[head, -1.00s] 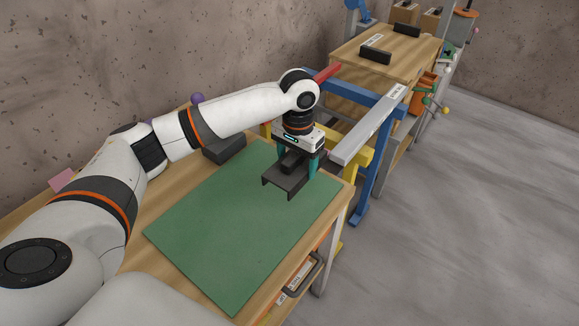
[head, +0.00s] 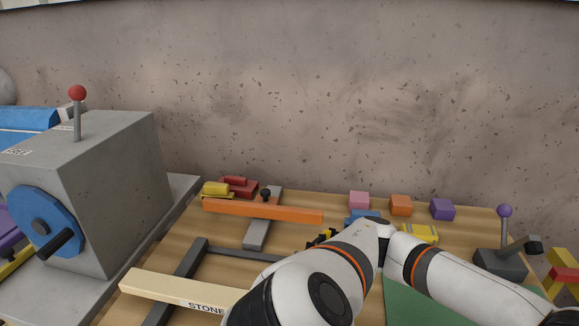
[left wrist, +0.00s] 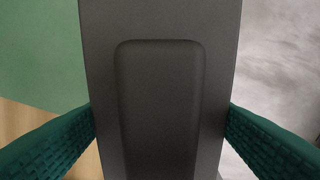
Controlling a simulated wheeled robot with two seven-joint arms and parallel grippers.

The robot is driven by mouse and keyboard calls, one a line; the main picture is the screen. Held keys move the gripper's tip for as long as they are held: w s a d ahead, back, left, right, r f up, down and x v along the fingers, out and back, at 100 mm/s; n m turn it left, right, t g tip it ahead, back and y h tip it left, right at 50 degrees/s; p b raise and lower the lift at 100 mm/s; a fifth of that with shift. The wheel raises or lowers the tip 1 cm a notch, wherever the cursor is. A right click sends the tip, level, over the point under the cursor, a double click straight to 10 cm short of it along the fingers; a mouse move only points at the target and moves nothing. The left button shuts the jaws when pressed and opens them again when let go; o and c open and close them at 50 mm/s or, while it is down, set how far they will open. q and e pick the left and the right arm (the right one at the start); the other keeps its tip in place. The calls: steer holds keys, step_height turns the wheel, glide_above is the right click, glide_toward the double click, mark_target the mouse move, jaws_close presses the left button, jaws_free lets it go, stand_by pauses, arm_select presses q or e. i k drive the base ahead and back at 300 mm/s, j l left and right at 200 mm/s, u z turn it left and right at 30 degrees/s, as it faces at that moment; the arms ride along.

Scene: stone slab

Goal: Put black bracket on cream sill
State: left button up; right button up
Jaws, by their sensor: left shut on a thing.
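The black bracket (left wrist: 160,25) fills the middle of the left wrist view, a dark grey piece with a raised rounded block on it. My left gripper (left wrist: 160,112) has its green ribbed fingers against both sides of the bracket and is shut on it. In the head view the cream sill (head: 175,288) is a long pale bar at the lower left, lettered "STONE", lying on a dark frame; my arm hides its right end. My left arm runs off to the right there, so its gripper and the bracket are out of that view. My right gripper is not seen.
A grey machine (head: 110,190) with a blue wheel (head: 45,228) stands at left. An orange bar (head: 262,211), coloured blocks (head: 401,205) and a purple-knobbed lever (head: 505,235) are along the back of the wooden bench. Part of a green mat (head: 410,305) shows at lower right.

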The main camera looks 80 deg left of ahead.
mark_target(224, 296)
steer(key=k+l+u, duration=0.1)
steer(key=k+u, duration=0.4)
steer(key=k+j+u, duration=0.15)
steer(key=k+u, duration=0.3)
steer(key=k, duration=0.2)
steer(key=i+j+u, duration=0.2)
steer(key=j, duration=0.15)
steer(key=j+u, duration=0.2)
steer(key=j, duration=0.15)
steer(key=i, duration=0.05)
